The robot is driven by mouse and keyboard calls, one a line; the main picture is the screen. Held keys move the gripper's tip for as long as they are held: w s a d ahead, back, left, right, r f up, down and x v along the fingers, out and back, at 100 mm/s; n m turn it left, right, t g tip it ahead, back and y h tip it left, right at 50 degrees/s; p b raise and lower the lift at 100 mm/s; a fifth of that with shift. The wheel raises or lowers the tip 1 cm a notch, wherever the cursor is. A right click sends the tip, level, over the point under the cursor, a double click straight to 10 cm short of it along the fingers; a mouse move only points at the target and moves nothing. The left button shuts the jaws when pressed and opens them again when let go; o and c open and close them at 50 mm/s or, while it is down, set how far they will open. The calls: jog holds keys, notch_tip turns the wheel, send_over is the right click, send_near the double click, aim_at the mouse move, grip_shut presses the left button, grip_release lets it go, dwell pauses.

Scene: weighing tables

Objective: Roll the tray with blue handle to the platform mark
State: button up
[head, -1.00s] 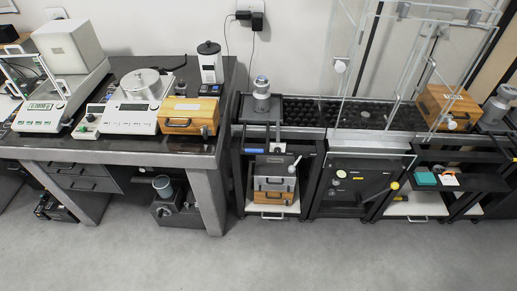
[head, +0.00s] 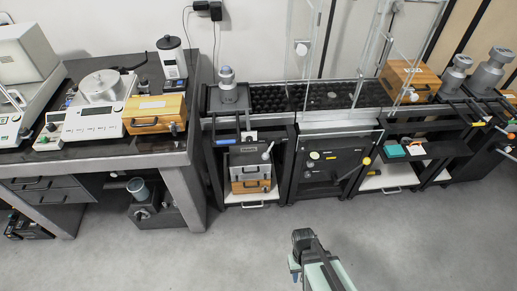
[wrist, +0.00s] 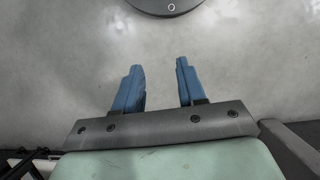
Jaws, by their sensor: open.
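A small blue grip (head: 223,142) shows at the front of the left bay of the roller bench, below a dark tray (head: 209,101). The tray sits at the left end of the roller bed (head: 275,100) and bears a grey metal weight (head: 228,92). I cannot tell how the grip joins the tray. A small pale round spot (head: 332,95) lies on the bed inside the glass frame; I cannot tell if it is the platform mark. My gripper (head: 294,276) is low in front of the bench, apart from it. In the wrist view, its blue fingers (wrist: 160,88) are spread and empty over the floor.
Clear glass panels (head: 300,40) stand over the middle of the bed. A wooden box (head: 410,80) and more weights (head: 487,72) are at the right. A yellow-ended lever (head: 366,161) juts from the bench front. The grey floor (head: 200,250) before it is open.

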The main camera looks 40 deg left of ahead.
jog(key=s+a+r+n+t+y, duration=0.1)
jog(key=a+r+n+t, duration=0.3)
jog(key=a, duration=0.7)
jog(key=a+r+n+t+y, duration=0.1)
jog(key=a+r+n+t, duration=0.15)
jog(key=a+r, duration=0.6)
jog(key=s+a+r+n+t+y, duration=0.1)
jog(key=a+r+n+t, duration=0.25)
jog(key=a, duration=1.05)
jog(key=w+a+r+n+t+y, duration=0.4)
jog(key=w+a+r+t+y, duration=0.25)
jog(key=a+r, duration=0.5)
jog(key=d+x, duration=0.1)
jog(key=x, duration=1.2)
jog(key=shift+w+r+t, duration=0.35)
jog(key=shift+h, duration=0.25)
grip_shut()
